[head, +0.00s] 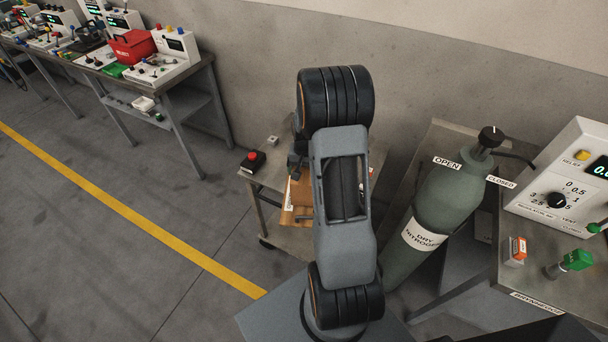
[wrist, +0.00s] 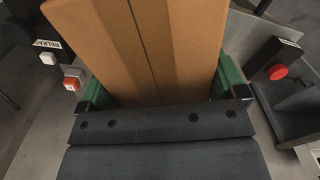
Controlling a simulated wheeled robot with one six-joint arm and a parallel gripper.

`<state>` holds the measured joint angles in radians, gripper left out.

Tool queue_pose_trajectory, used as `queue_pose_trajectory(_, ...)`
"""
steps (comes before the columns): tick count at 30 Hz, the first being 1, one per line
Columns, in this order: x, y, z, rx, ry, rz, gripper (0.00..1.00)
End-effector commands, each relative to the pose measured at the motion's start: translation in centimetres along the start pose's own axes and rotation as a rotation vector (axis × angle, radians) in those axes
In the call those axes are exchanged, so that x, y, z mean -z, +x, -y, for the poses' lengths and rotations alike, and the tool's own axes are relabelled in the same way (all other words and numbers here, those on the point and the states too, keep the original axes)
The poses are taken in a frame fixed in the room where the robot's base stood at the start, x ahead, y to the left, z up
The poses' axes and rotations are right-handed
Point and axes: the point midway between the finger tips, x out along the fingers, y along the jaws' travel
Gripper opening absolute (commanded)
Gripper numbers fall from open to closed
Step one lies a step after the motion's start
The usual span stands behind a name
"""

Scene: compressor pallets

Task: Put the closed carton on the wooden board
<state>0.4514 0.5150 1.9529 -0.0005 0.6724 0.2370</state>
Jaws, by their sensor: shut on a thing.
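The closed carton (wrist: 155,50) is brown with a seam along its top and fills the upper middle of the wrist view. My gripper (wrist: 163,88) is shut on it, with a green pad against each side. In the head view the carton (head: 300,190) shows partly, left of my arm, over a small metal cart. A flat brown edge that looks like the wooden board (head: 289,218) shows just below it. My arm hides much of both, so I cannot tell whether the carton touches the board.
The cart (head: 262,180) carries a black box with a red button (head: 252,161). A green nitrogen cylinder (head: 445,200) stands close on the right, beside a bench with a white gauge unit (head: 560,185). A workbench (head: 190,80) stands at the back left. The floor at left is clear.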

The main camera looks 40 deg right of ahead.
Motion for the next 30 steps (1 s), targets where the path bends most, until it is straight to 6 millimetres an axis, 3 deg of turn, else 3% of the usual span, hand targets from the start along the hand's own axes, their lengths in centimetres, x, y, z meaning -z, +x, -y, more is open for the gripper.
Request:
queue_pose_trajectory(9,0.2,3.2,0.4,0.0,0.0,0.0,0.49)
queue_pose_trajectory(23,0.2,3.9,0.3,0.0,-0.001,-0.001,0.49)
queue_pose_trajectory(24,0.2,3.9,0.3,0.0,0.0,0.0,0.92)
queue_pose_trajectory(27,0.1,3.8,0.3,0.0,0.0,0.001,1.0)
queue_pose_trajectory(30,0.1,3.8,0.3,0.0,0.0,0.001,1.0)
